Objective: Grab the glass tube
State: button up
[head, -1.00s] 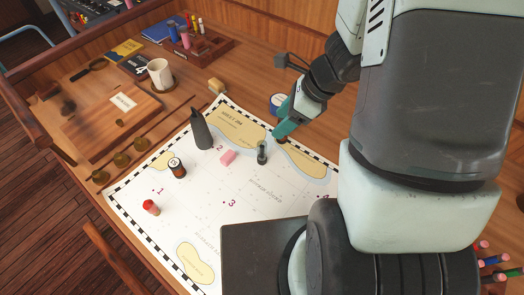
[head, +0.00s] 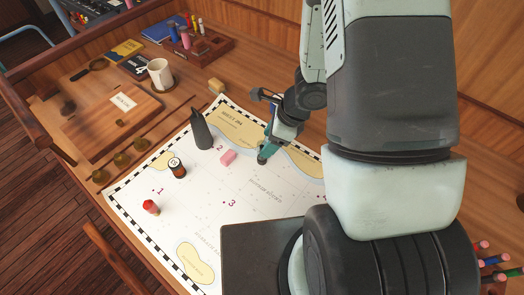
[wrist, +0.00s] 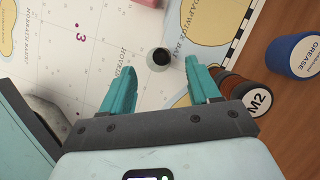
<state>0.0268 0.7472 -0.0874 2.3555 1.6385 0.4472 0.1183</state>
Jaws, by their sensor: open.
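The glass tube (head: 262,158) stands upright on the white chart (head: 190,235), right of the pink eraser. In the wrist view it shows from above as a small round dark-and-pale top (wrist: 159,60), just beyond and between the fingertips. My gripper (wrist: 160,78) is open, with its two teal fingers apart and nothing between them that I can see. In the head view my gripper (head: 268,147) is right at the tube and hides part of it; I cannot tell whether they touch.
In the wrist view, a blue grease tin (wrist: 292,56) and an M2 jar (wrist: 254,100) lie to the right, near the right finger.

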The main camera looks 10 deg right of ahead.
aim_at(259, 151)
jog(key=x, duration=0.6)
jog(key=shift+a+f, duration=0.2)
jog(key=shift+a, duration=0.05)
jog(key=c, duration=1)
